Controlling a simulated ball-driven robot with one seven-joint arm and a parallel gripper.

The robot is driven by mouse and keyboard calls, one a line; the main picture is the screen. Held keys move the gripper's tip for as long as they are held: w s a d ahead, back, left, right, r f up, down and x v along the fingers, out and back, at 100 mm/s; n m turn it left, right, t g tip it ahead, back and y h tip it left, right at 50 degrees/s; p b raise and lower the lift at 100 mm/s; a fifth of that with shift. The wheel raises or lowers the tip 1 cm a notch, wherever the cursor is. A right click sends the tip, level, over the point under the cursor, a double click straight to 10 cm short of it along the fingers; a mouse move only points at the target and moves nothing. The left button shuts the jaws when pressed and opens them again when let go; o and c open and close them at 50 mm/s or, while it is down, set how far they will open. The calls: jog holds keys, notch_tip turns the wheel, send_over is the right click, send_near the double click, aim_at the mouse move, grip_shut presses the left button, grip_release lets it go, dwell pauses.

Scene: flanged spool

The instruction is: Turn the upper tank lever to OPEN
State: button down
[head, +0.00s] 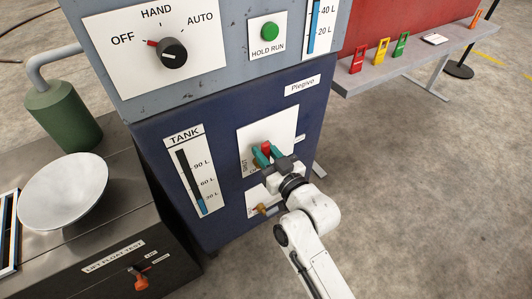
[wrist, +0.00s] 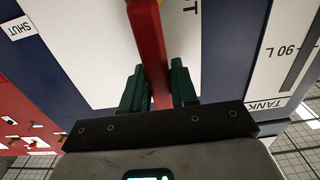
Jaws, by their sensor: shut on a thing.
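The red upper tank lever (head: 266,147) is on a white plate (head: 283,122) on the dark blue cabinet front. My gripper (head: 266,154) has its green fingers closed around the lever, one on each side. In the wrist view the red lever (wrist: 149,40) runs from the top edge down between the green fingertips (wrist: 158,88).
A lower brass valve (head: 262,209) sits just below my gripper. A TANK gauge (head: 190,172) is to the left, with a low blue level. A selector knob (head: 173,52) and green button (head: 270,31) are above.

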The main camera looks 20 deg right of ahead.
jog(key=shift+a+f, duration=0.1)
jog(key=shift+f, duration=0.05)
jog(key=c, duration=1)
grip_release()
jog(key=shift+o, duration=0.2)
jog(key=shift+s, duration=0.1)
jog(key=s+d, duration=0.2)
jog(key=s, duration=0.8)
jog(key=shift+s, duration=0.25)
